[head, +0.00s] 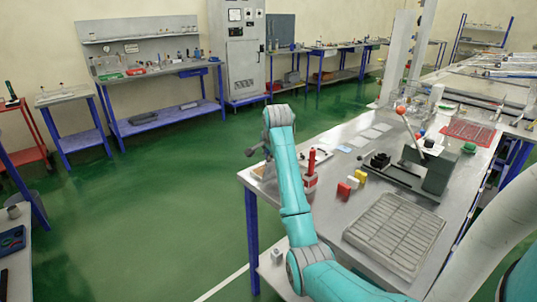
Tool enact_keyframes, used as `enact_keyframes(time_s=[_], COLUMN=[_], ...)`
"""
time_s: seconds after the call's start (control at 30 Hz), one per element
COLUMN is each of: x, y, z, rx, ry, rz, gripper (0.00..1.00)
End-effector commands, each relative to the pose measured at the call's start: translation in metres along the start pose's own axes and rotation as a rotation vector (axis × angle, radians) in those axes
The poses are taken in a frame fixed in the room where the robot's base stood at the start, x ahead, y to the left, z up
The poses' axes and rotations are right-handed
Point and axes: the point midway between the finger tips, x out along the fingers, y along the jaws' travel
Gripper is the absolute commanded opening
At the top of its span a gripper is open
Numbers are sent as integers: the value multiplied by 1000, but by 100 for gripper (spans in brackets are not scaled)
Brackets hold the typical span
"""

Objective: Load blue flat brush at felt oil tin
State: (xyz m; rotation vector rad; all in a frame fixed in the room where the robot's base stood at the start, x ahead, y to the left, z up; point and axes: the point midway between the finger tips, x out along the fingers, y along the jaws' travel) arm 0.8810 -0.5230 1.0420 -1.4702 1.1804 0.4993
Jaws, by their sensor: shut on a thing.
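My teal and grey arm reaches up from the bottom right, and its far end is over the left end of the steel workbench. A small dark grey part of my gripper (254,149) shows just left of the wrist. It is shut, but its fingertips and what it holds are hidden or too small to make out. I cannot make out a blue flat brush. I cannot pick out the felt oil tin with certainty. A shallow tray (258,171) is partly hidden behind my arm at the bench's left end.
Green floor is free to the left. Other benches line the back wall.

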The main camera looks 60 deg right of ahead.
Motion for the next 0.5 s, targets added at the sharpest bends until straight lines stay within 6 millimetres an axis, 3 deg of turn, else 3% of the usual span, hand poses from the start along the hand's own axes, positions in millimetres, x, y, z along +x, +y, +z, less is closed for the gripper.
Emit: enact_keyframes(time_s=[0.5], x=[-31], y=[-19], z=[-11], rx=[0], ry=[2], rz=[-4], gripper=[0])
